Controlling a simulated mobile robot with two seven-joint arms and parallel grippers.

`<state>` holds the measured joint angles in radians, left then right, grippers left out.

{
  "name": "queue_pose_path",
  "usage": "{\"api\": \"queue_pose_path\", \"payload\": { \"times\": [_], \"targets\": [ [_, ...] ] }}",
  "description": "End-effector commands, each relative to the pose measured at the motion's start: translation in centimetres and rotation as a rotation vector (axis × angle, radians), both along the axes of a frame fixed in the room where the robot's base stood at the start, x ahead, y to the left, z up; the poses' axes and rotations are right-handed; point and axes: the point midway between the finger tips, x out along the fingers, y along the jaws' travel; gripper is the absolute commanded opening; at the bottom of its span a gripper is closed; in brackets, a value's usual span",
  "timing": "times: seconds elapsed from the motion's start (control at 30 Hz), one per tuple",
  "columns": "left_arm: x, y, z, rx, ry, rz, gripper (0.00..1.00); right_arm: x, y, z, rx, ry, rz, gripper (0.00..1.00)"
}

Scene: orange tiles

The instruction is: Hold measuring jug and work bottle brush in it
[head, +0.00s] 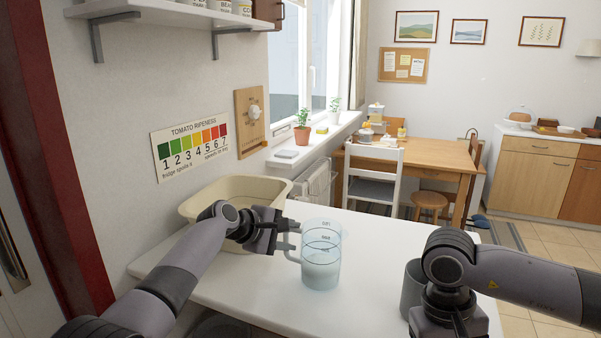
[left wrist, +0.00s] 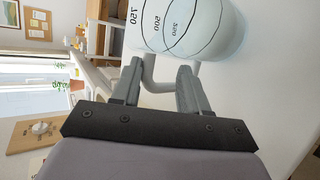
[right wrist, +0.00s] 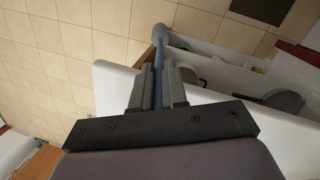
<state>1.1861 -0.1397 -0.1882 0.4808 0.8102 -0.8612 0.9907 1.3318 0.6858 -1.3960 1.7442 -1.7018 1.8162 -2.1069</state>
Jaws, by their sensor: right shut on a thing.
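The clear measuring jug (head: 321,265) stands upright on the white worktop, its handle toward the left. My left gripper (head: 287,238) is at the handle. In the left wrist view, its open fingers (left wrist: 158,88) straddle the jug's handle (left wrist: 156,78), with the marked jug wall (left wrist: 205,35) beyond. My right gripper (head: 447,325) points down at the right side of the worktop. In the right wrist view, its fingers (right wrist: 158,88) are shut on the thin blue-grey bottle brush (right wrist: 160,50), which has a thicker far end. The brush is hidden in the head view.
A grey container (head: 411,290) stands beside my right gripper. A cream basin (head: 240,187) sits at the worktop's back left, against the wall. The worktop (head: 375,245) is clear between the jug and the container. A white chair (head: 372,187) stands beyond the worktop.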

Motion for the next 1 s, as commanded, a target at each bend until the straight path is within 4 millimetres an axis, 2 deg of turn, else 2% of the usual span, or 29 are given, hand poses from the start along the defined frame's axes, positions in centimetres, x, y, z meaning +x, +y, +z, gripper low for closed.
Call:
{"api": "queue_pose_path", "payload": {
  "times": [0.47, 1.0],
  "targets": [
    [-0.3, 0.6, 0.8, -0.006, -0.008, 0.001, 0.44, 0.0, 0.0, 0.0, 0.0, 0.0, 0.0, 0.0],
    [-3.0, 3.3, 3.1, -0.004, -0.007, 0.001, 0.44, 0.0, 0.0, 0.0, 0.0, 0.0, 0.0, 0.0]
  ]
}}
